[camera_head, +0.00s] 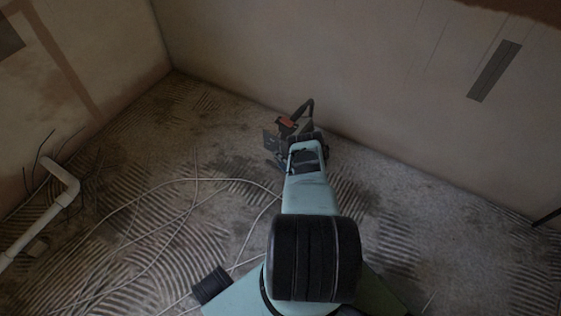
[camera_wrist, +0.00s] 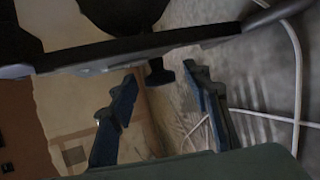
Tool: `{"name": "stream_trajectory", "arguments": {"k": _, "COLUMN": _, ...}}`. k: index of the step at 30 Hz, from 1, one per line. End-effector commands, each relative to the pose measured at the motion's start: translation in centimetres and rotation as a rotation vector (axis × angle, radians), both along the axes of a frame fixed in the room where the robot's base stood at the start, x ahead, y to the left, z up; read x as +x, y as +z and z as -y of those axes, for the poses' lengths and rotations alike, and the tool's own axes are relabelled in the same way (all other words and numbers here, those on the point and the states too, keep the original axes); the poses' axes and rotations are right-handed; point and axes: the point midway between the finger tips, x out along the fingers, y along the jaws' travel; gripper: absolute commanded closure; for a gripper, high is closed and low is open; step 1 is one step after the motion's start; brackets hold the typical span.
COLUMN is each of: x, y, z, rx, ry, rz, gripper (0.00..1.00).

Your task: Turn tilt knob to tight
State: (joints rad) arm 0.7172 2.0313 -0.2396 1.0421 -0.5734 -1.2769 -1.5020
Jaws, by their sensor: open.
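A dark power tool with an orange-red part (camera_head: 287,122) and a curved black handle stands on the floor near the back wall, at the far end of my arm. Its lower part is partly hidden by my arm. In the wrist view a dark bar (camera_wrist: 140,48) of it crosses close to the camera. A small dark knob-like piece (camera_wrist: 158,73) hangs below the bar, between my fingertips in the picture. My gripper (camera_wrist: 160,78) is open, with blue fingers on either side of that piece. I cannot tell whether they touch it. No tight marking is readable.
Pale cables (camera_head: 160,200) lie looped over the ridged floor. A white pipe (camera_head: 62,196) with an elbow rises at the left. The plaster wall (camera_head: 330,70) is close behind the tool. Floor to the right is mostly clear.

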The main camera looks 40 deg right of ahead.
Motion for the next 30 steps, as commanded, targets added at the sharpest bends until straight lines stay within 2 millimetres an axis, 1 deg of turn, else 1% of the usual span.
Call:
{"name": "stream_trajectory", "arguments": {"k": 4, "x": -0.2, "y": 0.0, "z": -0.1, "rx": 0.0, "ry": 0.001, "rz": -0.001, "gripper": 0.56}}
{"name": "stream_trajectory", "arguments": {"k": 8, "x": -1.1, "y": 0.3, "z": -0.2, "rx": 0.001, "ry": 0.0, "rz": -0.002, "gripper": 0.56}}
{"name": "stream_trajectory", "arguments": {"k": 11, "x": -2.3, "y": 0.8, "z": -0.3, "rx": 0.001, "ry": 0.0, "rz": -0.003, "gripper": 0.56}}
{"name": "stream_trajectory", "arguments": {"k": 21, "x": -8.2, "y": 3.0, "z": -0.8, "rx": 0.001, "ry": -0.001, "rz": -0.003, "gripper": 0.56}}
{"name": "stream_trajectory", "arguments": {"k": 24, "x": -9.6, "y": 3.5, "z": -0.9, "rx": 0.001, "ry": -0.001, "rz": -0.003, "gripper": 0.56}}
{"name": "stream_trajectory", "arguments": {"k": 27, "x": -10.5, "y": 3.9, "z": -1.1, "rx": 0.001, "ry": 0.0, "rz": -0.001, "gripper": 0.56}}
{"name": "stream_trajectory", "arguments": {"k": 30, "x": -11.1, "y": 4.1, "z": -1.1, "rx": 0.0, "ry": -0.001, "rz": 0.0, "gripper": 0.56}}
